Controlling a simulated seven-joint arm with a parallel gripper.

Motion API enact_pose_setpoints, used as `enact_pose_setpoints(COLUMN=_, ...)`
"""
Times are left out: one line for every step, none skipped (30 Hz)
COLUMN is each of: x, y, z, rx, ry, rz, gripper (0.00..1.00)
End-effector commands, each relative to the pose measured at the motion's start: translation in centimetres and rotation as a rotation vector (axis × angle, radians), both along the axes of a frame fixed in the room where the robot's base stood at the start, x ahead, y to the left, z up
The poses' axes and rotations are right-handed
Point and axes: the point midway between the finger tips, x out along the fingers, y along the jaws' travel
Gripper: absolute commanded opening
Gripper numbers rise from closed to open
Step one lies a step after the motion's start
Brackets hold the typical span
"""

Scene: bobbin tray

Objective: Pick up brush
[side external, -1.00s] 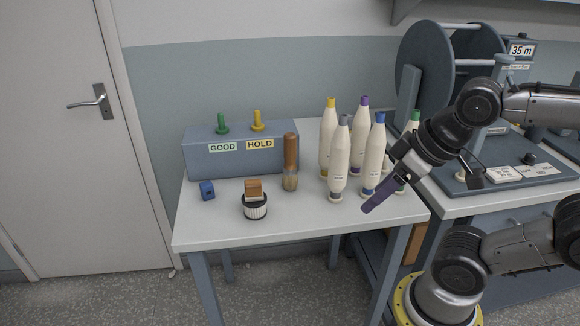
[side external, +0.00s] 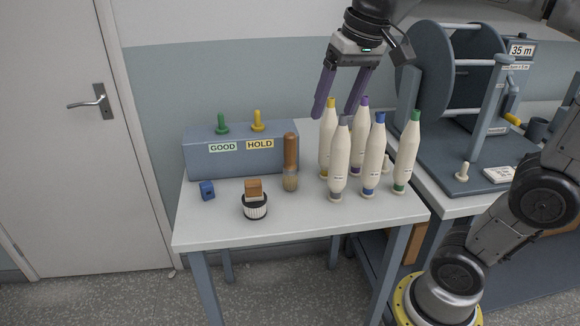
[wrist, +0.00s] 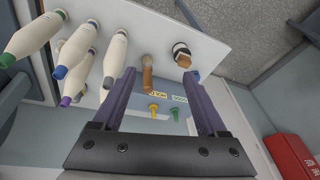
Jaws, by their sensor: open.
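The brush (side external: 290,160) stands upright on the white table, bristles down, with a brown wooden handle on top. It is in front of the right end of the blue-grey box and left of the bobbins. In the wrist view the brush (wrist: 147,72) shows between my fingers, some distance beyond them. My gripper (side external: 338,112) is open and empty, pointing down above the bobbins, up and to the right of the brush. It also shows in the wrist view (wrist: 160,80) with both purple fingers apart.
Several cream bobbins (side external: 340,165) stand close right of the brush. The GOOD/HOLD box (side external: 225,162) with green and yellow pegs is behind it. A round black-and-white brush-like item with a wooden block (side external: 255,205) and a blue block (side external: 207,190) are to the left. The table front is clear.

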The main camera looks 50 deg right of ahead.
Motion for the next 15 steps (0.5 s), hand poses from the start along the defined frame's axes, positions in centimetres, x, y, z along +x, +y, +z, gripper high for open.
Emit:
enact_pose_setpoints(x=2.1, y=-0.7, z=0.3, rx=0.008, ry=0.030, rz=-0.038, gripper=0.75)
enact_pose_setpoints(x=3.2, y=-1.1, z=0.5, rx=0.013, ry=0.044, rz=-0.061, gripper=0.75)
enact_pose_setpoints(x=4.7, y=-1.6, z=0.6, rx=0.019, ry=0.066, rz=-0.088, gripper=0.75)
enact_pose_setpoints(x=5.8, y=-2.1, z=0.6, rx=0.024, ry=0.080, rz=-0.110, gripper=0.75)
enact_pose_setpoints(x=6.8, y=-2.5, z=0.5, rx=0.028, ry=0.096, rz=-0.129, gripper=0.75)
enact_pose_setpoints(x=8.3, y=-3.2, z=0.2, rx=0.032, ry=0.115, rz=-0.155, gripper=0.75)
enact_pose_setpoints(x=9.3, y=-3.7, z=0.0, rx=0.036, ry=0.130, rz=-0.172, gripper=0.75)
enact_pose_setpoints(x=10.4, y=-4.2, z=-0.3, rx=0.039, ry=0.144, rz=-0.188, gripper=0.75)
enact_pose_setpoints(x=11.6, y=-4.9, z=-1.0, rx=0.042, ry=0.164, rz=-0.206, gripper=0.75)
enact_pose_setpoints(x=12.5, y=-5.4, z=-1.4, rx=0.044, ry=0.176, rz=-0.219, gripper=0.75)
enact_pose_setpoints(x=13.4, y=-5.9, z=-2.0, rx=0.047, ry=0.188, rz=-0.229, gripper=0.75)
enact_pose_setpoints(x=14.4, y=-6.5, z=-2.7, rx=0.049, ry=0.203, rz=-0.238, gripper=0.75)
enact_pose_setpoints(x=15.0, y=-7.0, z=-3.3, rx=0.050, ry=0.212, rz=-0.244, gripper=0.75)
enact_pose_setpoints(x=15.6, y=-7.4, z=-4.0, rx=0.052, ry=0.222, rz=-0.250, gripper=0.75)
enact_pose_setpoints(x=16.2, y=-7.9, z=-4.8, rx=0.054, ry=0.235, rz=-0.257, gripper=0.75)
